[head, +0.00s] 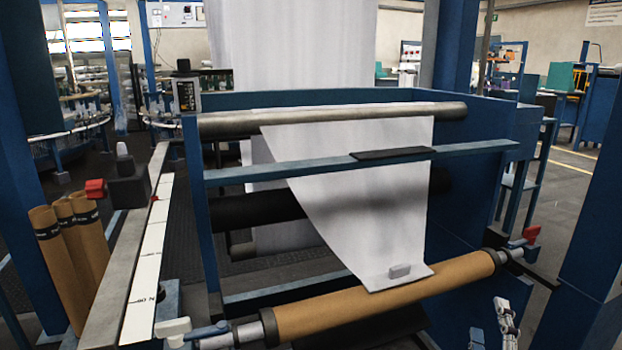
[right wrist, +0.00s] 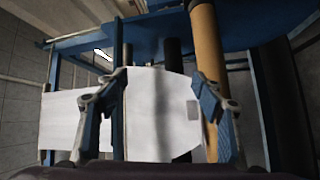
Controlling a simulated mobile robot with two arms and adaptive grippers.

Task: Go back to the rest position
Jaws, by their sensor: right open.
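My right gripper (head: 507,316) shows at the lower right of the head view, below and right of the brown roll (head: 380,298). In the right wrist view the right gripper (right wrist: 162,100) has its two fingers spread wide with nothing between them. My left gripper is not in view.
The blue loom frame (head: 360,159) spans the middle. A red handle (head: 531,235) is at the roll's right end, a white-tipped blue handle (head: 208,331) at its left. Brown tubes (head: 75,250) stand at left beside a marked white ruler strip (head: 150,250). Open floor shows at right.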

